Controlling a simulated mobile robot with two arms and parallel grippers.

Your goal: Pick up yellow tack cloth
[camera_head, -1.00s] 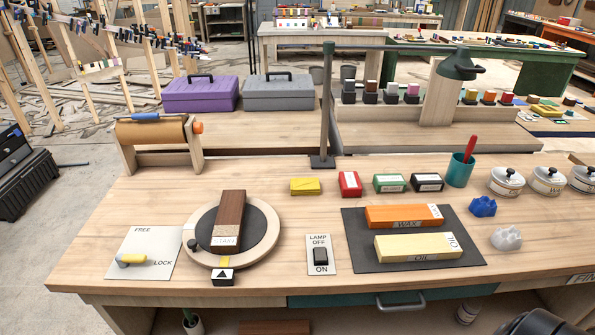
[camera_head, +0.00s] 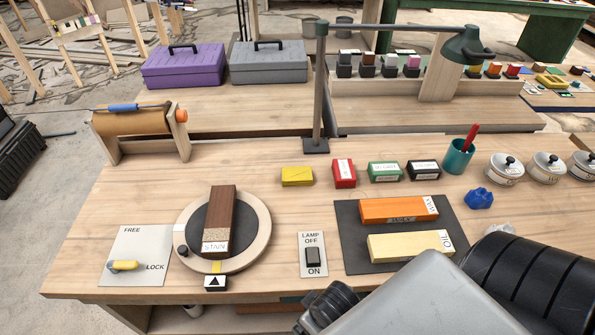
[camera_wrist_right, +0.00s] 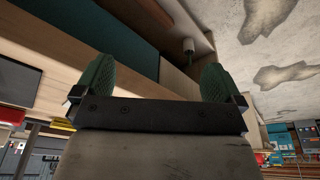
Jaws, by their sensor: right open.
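A small flat yellow block-like piece, which looks like the yellow tack cloth (camera_head: 297,176), lies on the wooden bench behind the round turntable, left of a red box. In the head view my right arm reaches in from the lower right over the bench's front edge, with its fingers not visible there. In the right wrist view my right gripper (camera_wrist_right: 155,82) has its two green fingers wide apart with nothing between them. It faces the bench's underside and the floor, away from the cloth. My left gripper is in neither view.
Red (camera_head: 344,173), green (camera_head: 385,171) and black (camera_head: 423,170) boxes stand in a row right of the cloth. A lamp post (camera_head: 317,100) rises behind it. In front are the turntable (camera_head: 256,240), a lamp switch (camera_head: 313,256) and a dark mat (camera_head: 350,235) with orange and yellow blocks.

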